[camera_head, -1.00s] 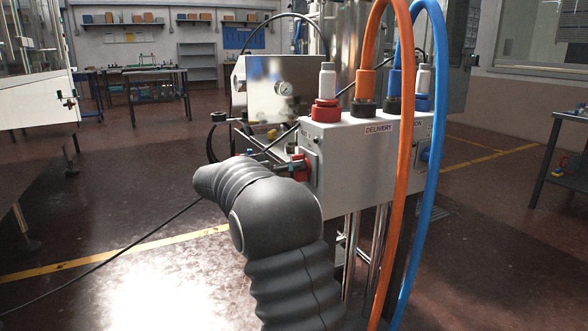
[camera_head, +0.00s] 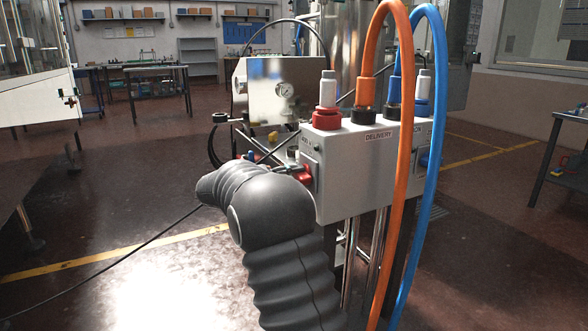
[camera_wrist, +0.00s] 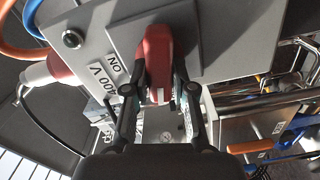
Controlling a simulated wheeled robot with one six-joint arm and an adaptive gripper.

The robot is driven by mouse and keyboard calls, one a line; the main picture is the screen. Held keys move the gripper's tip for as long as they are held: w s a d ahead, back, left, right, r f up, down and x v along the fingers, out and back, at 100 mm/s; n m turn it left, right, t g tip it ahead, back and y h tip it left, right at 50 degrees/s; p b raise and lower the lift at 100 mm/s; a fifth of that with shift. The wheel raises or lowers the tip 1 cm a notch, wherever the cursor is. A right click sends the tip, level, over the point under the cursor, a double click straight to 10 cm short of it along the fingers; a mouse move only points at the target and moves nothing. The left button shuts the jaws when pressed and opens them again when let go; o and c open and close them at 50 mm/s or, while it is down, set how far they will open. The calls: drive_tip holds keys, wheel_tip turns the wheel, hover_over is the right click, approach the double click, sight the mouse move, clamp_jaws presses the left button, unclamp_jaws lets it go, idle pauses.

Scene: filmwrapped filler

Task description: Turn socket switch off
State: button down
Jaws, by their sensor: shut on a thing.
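The red socket switch handle (camera_wrist: 154,55) sits on the face of a grey box, beside labels reading "ON" and "400 V". My gripper (camera_wrist: 159,88) has one finger on each side of the handle and is shut on it. In the head view, the red handle (camera_head: 305,173) shows on the left side of the grey box (camera_head: 365,165), tilted and partly behind my gripper. My arm hides much of the gripper there.
An orange hose (camera_head: 402,150) and a blue hose (camera_head: 440,130) arch down in front of the box. Red and blue connectors stand on its top. Open floor lies to the left.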

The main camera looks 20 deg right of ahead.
drive_tip(key=shift+n+p, duration=0.75)
drive_tip(key=shift+n, duration=0.55)
drive_tip(key=shift+f, duration=0.1)
drive_tip(key=c, duration=1)
unclamp_jaws()
drive_tip(key=shift+o, duration=0.2)
drive_tip(key=a, duration=1.2)
drive_tip(key=shift+s, duration=0.2)
